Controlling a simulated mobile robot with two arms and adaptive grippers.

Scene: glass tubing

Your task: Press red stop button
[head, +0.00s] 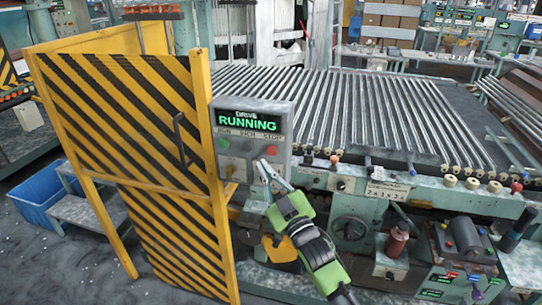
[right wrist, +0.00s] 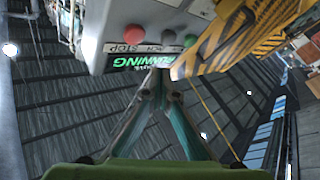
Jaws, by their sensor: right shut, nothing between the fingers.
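The red stop button (head: 271,150) is on the right side of a grey control box (head: 284,119), below a lit screen (head: 248,121) reading "DRIVE RUNNING". It also shows in the right wrist view (right wrist: 132,34), upside down, near the "STOP" label. My right gripper (head: 264,164) is shut and empty, its tips just below and in front of the red button in the head view. In the right wrist view the tips (right wrist: 160,88) appear apart from the button. I cannot tell the exact depth gap. My left gripper is not in view.
A green button (head: 224,143) sits left of the red one; it also shows in the wrist view (right wrist: 190,41), with a dark button (right wrist: 168,36) between. A yellow-black striped guard panel (head: 130,110) stands left of the box. A roller table (head: 330,105) lies behind and right.

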